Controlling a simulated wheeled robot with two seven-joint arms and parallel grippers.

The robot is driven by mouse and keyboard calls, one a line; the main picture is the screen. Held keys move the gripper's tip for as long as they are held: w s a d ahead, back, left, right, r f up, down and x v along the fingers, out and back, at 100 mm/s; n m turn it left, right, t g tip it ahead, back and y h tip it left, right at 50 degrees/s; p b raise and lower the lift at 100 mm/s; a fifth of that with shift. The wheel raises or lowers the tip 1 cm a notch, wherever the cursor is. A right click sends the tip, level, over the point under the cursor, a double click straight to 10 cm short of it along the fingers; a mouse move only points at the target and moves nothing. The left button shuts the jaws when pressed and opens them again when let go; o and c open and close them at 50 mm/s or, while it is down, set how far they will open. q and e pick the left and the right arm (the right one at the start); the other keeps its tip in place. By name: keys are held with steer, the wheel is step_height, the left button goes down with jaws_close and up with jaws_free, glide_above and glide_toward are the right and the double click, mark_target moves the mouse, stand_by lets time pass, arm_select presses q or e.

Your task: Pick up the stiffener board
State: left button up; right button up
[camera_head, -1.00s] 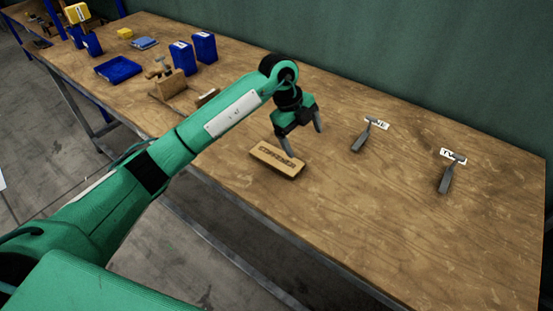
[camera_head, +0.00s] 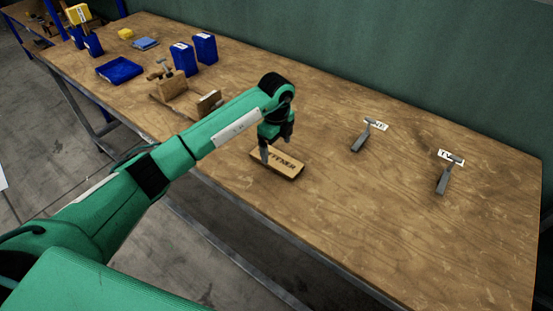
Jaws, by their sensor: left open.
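The stiffener board (camera_head: 289,168) is a small flat wooden block with dark lettering, lying on the workbench near its front edge. My left gripper (camera_head: 274,151) is open and points down at the board's left and back part. One finger covers part of the lettering; the other is partly hidden behind the wrist. I cannot tell whether the fingers touch the board. My right gripper is not in view.
Two grey tools with white labels, a left one (camera_head: 361,138) and a right one (camera_head: 444,178), lie to the right. Wooden blocks (camera_head: 172,88), blue bins (camera_head: 205,48) and a blue tray (camera_head: 119,70) stand at the back left. The bench's right front is clear.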

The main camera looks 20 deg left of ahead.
mark_target(276, 158)
arm_select(q)
step_height(276, 158, down, 4)
steer(key=shift+r+p, duration=0.1)
steer(key=shift+p, duration=0.45)
steer(key=shift+f, duration=0.35)
steer(key=shift+c, duration=0.4)
steer(key=c, duration=1)
steer(key=shift+c, duration=0.2)
steer(key=shift+w+r, duration=0.1)
steer(key=shift+r, duration=0.05)
